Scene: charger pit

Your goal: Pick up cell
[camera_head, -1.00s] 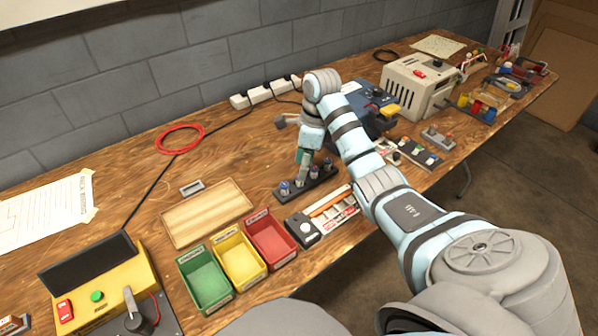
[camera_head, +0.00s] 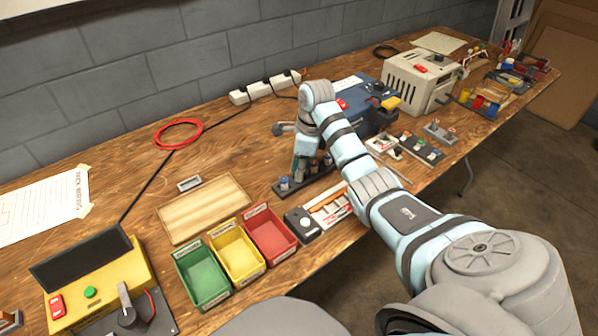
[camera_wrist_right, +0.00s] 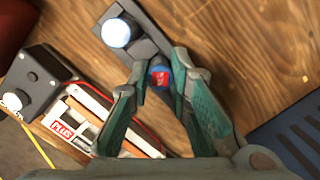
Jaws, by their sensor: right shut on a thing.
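A dark cell rack (camera_head: 279,191) lies on the wooden bench, with several small cylindrical cells standing in it. One cell (camera_head: 284,183) stands at its left end, and others show to the right. My right gripper (camera_head: 300,173) is down at the rack, partly covering it. In the right wrist view its fingers (camera_wrist_right: 159,80) are closed around a cell with a blue and red top (camera_wrist_right: 159,76). I cannot tell whether this cell is still seated in the rack (camera_wrist_right: 150,42). A white-topped cell (camera_wrist_right: 117,32) stands beside it. My left gripper is not in view.
Green (camera_head: 203,277), yellow (camera_head: 237,258) and red (camera_head: 270,235) bins stand front left of the rack. A wooden board (camera_head: 203,209) lies behind them. A dark blue device (camera_head: 368,112) stands to the right. A black box with a white knob (camera_head: 302,222) sits in front.

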